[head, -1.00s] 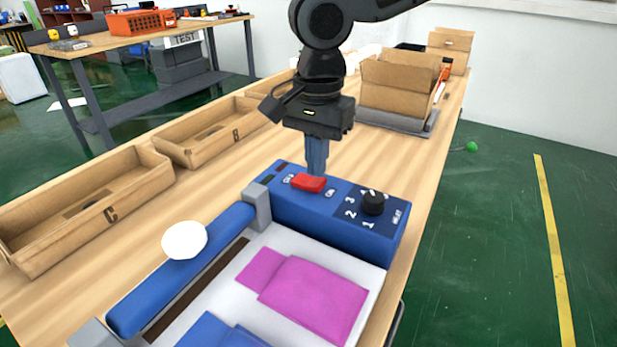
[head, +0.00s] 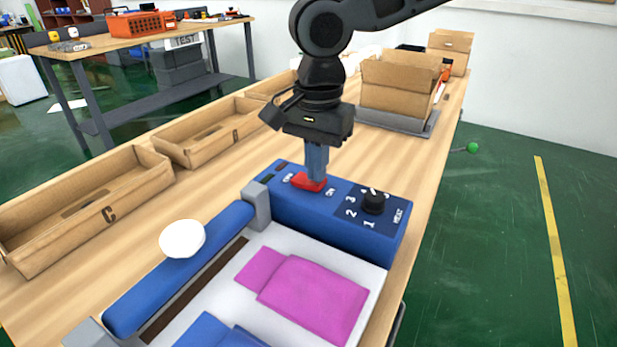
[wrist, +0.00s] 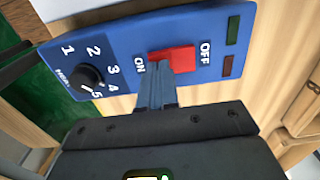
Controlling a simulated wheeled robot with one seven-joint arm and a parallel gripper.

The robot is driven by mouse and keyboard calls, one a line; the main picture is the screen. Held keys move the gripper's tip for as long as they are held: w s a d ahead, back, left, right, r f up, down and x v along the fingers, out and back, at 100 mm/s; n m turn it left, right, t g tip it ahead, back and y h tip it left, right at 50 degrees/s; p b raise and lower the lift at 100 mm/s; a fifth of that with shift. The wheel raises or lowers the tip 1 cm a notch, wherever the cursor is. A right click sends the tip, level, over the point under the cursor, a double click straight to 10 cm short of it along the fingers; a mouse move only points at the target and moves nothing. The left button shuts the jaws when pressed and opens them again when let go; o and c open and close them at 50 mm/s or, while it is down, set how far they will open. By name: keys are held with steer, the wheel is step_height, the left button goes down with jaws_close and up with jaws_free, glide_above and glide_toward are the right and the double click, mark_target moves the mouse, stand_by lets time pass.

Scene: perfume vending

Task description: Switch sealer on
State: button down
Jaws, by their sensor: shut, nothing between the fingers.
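The sealer (head: 290,215) is a blue machine with a white bed on the wooden table. Its red rocker switch (head: 305,183) sits on the top panel between OFF at the left and ON at the right. In the wrist view the switch (wrist: 175,58) has ON at its left and OFF at its right. My gripper (head: 317,174) is shut and empty, pointing down. Its fingertips (wrist: 153,68) overlap the ON end of the switch and appear to touch it. They hide part of that end. The green and red indicators (wrist: 233,30) beside OFF look dark.
A black heat dial (head: 374,201) stands on the panel right of the switch. Magenta packets (head: 315,298) and a blue packet (head: 215,332) lie on the bed. A white disc (head: 182,239) is by the blue sealing bar. Cardboard trays (head: 100,215) line the left table edge.

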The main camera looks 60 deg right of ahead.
steer(key=shift+f, duration=0.2)
steer(key=shift+r, duration=0.1)
step_height(320, 180, up, 7)
steer(key=p, duration=0.6)
steer(key=shift+p, duration=0.4)
stand_by(0.5)
